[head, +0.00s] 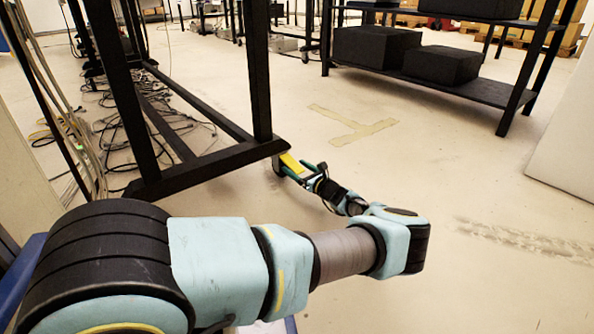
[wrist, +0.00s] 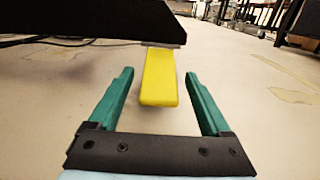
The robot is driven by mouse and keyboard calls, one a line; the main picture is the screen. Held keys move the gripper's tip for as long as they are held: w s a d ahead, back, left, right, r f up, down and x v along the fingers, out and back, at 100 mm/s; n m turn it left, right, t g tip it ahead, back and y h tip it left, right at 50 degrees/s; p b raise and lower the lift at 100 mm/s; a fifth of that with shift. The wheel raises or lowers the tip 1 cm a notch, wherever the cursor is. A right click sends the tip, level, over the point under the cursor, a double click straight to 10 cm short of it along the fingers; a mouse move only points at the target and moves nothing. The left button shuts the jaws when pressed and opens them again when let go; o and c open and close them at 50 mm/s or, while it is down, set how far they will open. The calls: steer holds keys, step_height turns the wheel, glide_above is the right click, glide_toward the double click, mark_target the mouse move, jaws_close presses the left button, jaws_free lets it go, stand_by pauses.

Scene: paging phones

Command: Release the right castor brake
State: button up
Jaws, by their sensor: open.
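The yellow brake lever (wrist: 159,78) sticks out toward me from under the dark frame beam (wrist: 90,22) in the wrist view. In the head view the yellow lever (head: 292,163) shows at the right foot of the black frame (head: 215,163). My gripper (wrist: 155,77) is open. Its two green fingers stand on either side of the lever, with a gap on both sides and no contact visible. In the head view my gripper (head: 294,172) is low, near the floor at that foot. The castor wheel is mostly hidden under the frame.
Loose cables (head: 110,125) lie on the floor under and behind the frame at left. A black shelf rack (head: 470,88) with dark boxes stands at back right. A white panel (head: 570,140) is at the right edge. The floor between is open, with tape marks (head: 350,128).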

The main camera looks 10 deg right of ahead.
jaws_close()
stand_by(0.6)
